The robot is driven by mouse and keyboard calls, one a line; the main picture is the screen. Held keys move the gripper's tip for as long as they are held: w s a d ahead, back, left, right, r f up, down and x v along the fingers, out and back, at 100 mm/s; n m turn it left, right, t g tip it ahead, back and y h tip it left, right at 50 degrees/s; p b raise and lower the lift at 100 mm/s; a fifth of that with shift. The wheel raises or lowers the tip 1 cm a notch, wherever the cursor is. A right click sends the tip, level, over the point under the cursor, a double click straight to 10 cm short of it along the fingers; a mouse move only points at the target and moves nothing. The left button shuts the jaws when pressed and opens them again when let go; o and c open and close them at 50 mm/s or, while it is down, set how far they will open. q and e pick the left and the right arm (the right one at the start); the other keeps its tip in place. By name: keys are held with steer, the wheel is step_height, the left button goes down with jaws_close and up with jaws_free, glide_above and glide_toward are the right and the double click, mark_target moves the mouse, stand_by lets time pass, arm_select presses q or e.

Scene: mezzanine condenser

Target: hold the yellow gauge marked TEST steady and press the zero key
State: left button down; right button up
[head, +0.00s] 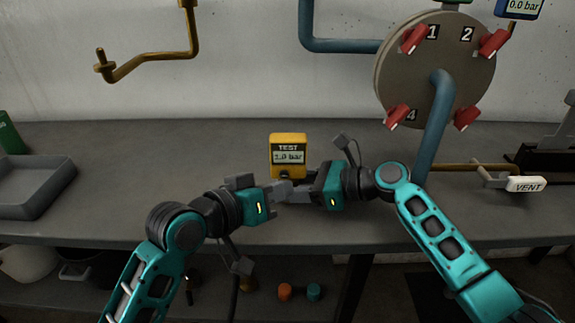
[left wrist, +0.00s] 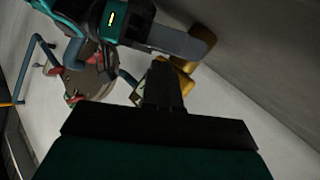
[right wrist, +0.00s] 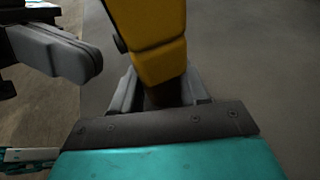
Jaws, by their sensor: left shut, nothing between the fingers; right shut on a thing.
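The yellow gauge marked TEST (head: 288,139) is upright above the bench, its display lit with a bar reading whose first digit is hard to make out. A dark round key (head: 284,174) shows low on its front. My right gripper (head: 300,192) is shut on the gauge's lower part; the right wrist view shows the yellow body (right wrist: 150,50) rising from between the fingers. My left gripper (head: 284,190) is shut and empty, just in front of and below the key. Its fingers (left wrist: 162,85) are close to the gauge in the left wrist view; whether they touch is unclear.
A grey tray (head: 35,188) sits on the bench at left. A round plate (head: 437,70) with red valve handles and a blue pipe (head: 432,135) stands at right, near my right arm. A VENT handle (head: 525,184) is farther right. The bench behind the gauge is clear.

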stand_by(0.6)
arm_select(q)
steer(key=shift+w, duration=0.45)
steer(key=shift+w, duration=0.2)
stand_by(0.3)
steer(key=shift+s, duration=0.65)
steer(key=shift+s, duration=0.1)
steer(key=s, duration=0.6)
steer(key=shift+w, duration=0.1)
stand_by(0.3)
